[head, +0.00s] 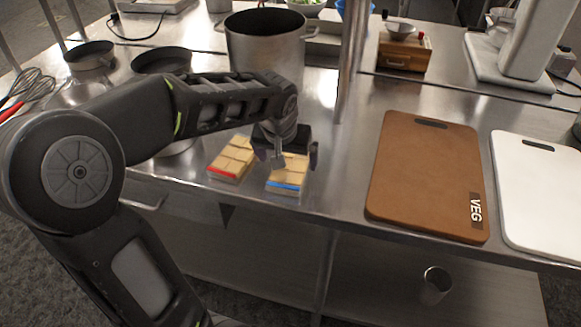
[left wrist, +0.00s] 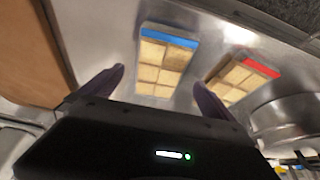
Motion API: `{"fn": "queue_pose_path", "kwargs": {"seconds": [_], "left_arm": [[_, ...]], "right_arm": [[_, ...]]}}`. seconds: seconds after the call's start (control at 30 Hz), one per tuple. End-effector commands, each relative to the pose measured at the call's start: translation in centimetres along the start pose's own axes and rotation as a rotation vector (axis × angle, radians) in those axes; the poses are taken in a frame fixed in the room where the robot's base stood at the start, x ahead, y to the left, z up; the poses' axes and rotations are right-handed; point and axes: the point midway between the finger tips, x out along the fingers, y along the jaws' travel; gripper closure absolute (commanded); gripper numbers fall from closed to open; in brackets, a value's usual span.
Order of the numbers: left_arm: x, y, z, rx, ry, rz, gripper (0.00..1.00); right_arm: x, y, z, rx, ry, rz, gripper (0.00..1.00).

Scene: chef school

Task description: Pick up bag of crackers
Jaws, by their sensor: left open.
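Two bags of crackers lie flat on the steel table near its front edge. One has a red end strip (head: 231,160); the other, to its right, has a blue end strip (head: 286,184). In the left wrist view the blue-strip bag (left wrist: 165,60) is near the middle top and the red-strip bag (left wrist: 240,80) is to its right. My left gripper (head: 288,160) is open above the blue-strip bag, partly covering its far part. My right gripper is not in view.
A large steel pot (head: 266,50) stands behind the bags. A vertical metal post (head: 350,60) rises behind and right of my gripper. A brown board (head: 425,170) and a white board (head: 540,190) lie to the right. Pans (head: 90,55) and a whisk (head: 30,85) are at the left.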

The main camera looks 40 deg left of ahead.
Motion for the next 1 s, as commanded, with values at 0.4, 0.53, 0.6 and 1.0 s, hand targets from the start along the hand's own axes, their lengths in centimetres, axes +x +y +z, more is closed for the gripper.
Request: {"fn": "queue_pose_path", "kwargs": {"seconds": [0.4,0.53,0.6,1.0], "left_arm": [[4.5,0.0,0.0,0.001,-0.002,0.0,0.0],[4.5,0.0,0.0,0.001,-0.001,0.0,0.0],[4.5,0.0,0.0,0.001,-0.001,0.0,0.0],[4.4,0.0,0.0,0.0,-0.001,0.0,0.05]], "right_arm": [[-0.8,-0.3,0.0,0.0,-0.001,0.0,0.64],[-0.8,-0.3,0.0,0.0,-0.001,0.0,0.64],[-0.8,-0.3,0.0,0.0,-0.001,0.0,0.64],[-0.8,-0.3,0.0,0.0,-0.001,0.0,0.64]]}}
